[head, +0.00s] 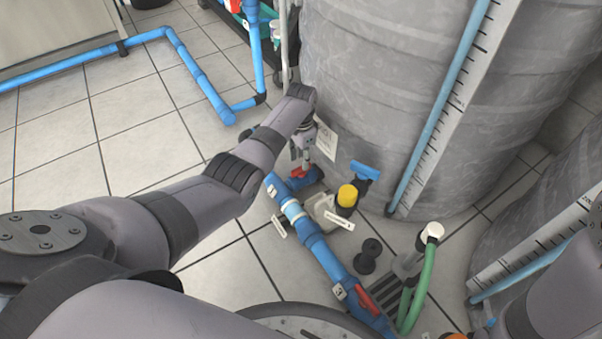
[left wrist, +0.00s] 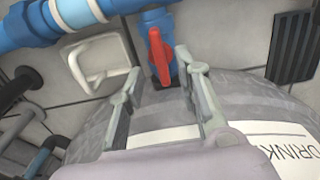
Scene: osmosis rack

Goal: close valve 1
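A valve with a red handle (head: 299,172) sits on a blue pipe fitting at the foot of the large grey tank. In the left wrist view, the red handle (left wrist: 160,55) points toward me from its blue body. My left gripper (head: 303,153) reaches down just above the valve. In the left wrist view, its two fingers (left wrist: 158,68) are apart, with the red handle between and just beyond the tips. I cannot tell whether they touch it. No valve number is readable. My right gripper is out of view; only part of that arm shows at the right edge.
The grey tank (head: 375,90) stands close behind the valve. A blue pipe (head: 315,240) runs toward me along the floor. A yellow-capped fitting (head: 347,196) and a green hose (head: 420,285) are to the right. Tiled floor (head: 130,130) at left is mostly clear.

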